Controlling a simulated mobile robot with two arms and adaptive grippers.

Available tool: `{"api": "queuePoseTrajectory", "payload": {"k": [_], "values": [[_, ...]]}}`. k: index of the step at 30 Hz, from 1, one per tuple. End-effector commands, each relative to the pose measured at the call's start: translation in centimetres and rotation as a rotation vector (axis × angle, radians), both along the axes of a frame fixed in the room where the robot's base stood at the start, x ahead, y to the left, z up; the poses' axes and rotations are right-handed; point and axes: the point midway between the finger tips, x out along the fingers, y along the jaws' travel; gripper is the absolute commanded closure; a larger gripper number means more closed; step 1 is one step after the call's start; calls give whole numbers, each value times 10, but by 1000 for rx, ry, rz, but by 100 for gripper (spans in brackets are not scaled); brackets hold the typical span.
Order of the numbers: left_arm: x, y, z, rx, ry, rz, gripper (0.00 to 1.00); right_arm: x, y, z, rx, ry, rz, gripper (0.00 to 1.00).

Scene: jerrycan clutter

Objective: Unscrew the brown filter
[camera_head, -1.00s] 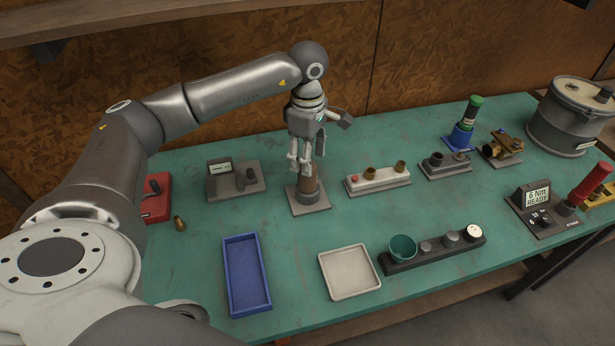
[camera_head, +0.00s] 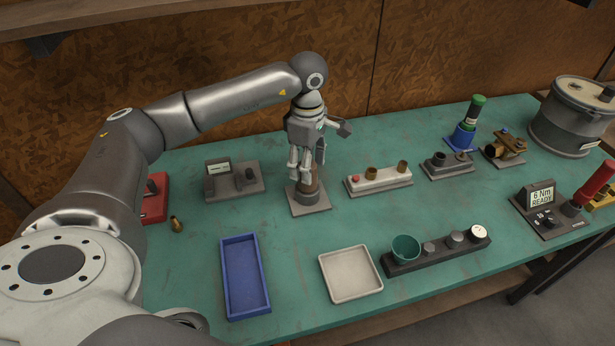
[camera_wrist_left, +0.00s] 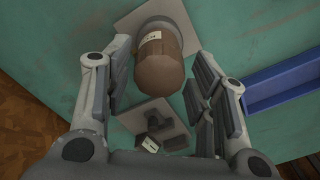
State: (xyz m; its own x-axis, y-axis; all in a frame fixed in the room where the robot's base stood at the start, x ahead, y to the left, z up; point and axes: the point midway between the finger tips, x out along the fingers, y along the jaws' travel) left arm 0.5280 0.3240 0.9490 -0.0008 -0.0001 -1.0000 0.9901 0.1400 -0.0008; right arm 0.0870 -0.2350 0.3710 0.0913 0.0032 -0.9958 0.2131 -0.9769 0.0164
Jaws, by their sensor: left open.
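The brown filter (camera_head: 308,183) stands upright on a grey base with a square plate (camera_head: 308,205) in the middle of the table. My left gripper (camera_head: 306,178) points down over it with its fingers on either side of the filter's upper part. In the left wrist view, the brown filter (camera_wrist_left: 160,65) with a pale label lies between the two open fingers. Gaps show on both sides, so the fingers look apart from it. In the head view the fingers partly hide the filter. My right gripper is not in view.
A grey device with a small display (camera_head: 232,180) stands left of the filter, and a white block with brown fittings (camera_head: 380,180) stands right. A blue tray (camera_head: 228,280), a white tray (camera_head: 350,292) and a dark rack (camera_head: 440,255) lie in front. A brass fitting (camera_head: 177,225) lies at the left.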

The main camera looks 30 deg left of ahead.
Motion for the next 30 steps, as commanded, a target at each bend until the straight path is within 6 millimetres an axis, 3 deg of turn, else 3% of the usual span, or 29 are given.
{"api": "queuePoseTrajectory", "payload": {"k": [6,15,20,30], "values": [[0,0,0,0,0,0,48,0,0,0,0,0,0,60],[0,0,0,0,0,0,84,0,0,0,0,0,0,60],[0,0,0,0,1,76,84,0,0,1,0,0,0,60],[0,0,0,0,1,421,84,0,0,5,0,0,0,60]]}}
